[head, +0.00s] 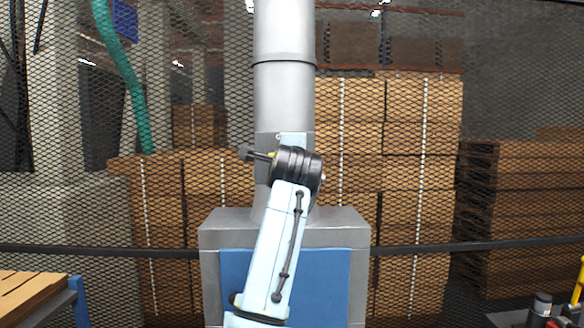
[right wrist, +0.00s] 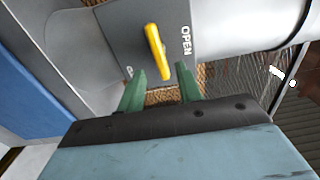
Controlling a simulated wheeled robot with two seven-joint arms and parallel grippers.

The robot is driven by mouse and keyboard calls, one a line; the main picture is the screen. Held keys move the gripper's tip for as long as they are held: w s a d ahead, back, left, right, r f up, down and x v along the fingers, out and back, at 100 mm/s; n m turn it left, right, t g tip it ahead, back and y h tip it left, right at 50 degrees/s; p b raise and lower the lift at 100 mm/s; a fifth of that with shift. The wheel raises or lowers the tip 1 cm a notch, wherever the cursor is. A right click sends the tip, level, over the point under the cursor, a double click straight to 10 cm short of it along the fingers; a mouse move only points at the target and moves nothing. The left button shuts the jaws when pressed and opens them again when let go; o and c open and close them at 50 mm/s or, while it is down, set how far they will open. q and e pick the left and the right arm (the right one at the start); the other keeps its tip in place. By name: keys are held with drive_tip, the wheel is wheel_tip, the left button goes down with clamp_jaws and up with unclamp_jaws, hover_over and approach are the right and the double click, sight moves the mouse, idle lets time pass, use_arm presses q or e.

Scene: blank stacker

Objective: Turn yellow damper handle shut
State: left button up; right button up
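The yellow damper handle (right wrist: 155,50) is on a dark grey plate (right wrist: 173,14) in the right wrist view. It lies lengthwise up and down the picture, slightly tilted. The word OPEN is printed to its right; another marking at lower left is partly hidden. My right gripper (right wrist: 160,68) is open, its two green fingers apart. The handle's near end appears between the fingertips; I cannot tell whether they touch it. In the head view my arm covers most of the plate (head: 263,143), and the gripper's fingers cannot be made out. My left gripper is not in view.
The plate is on a thick grey duct (head: 284,95) rising from a grey and blue machine (head: 345,235). Behind are a mesh fence with a dark rail (head: 420,248) and stacked brown boxes (head: 420,130). A wooden-topped pallet (head: 30,290) is at lower left.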

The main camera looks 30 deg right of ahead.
drive_tip(key=b+v, duration=0.2)
drive_tip(key=v, duration=0.8)
drive_tip(key=shift+w+d, duration=0.1)
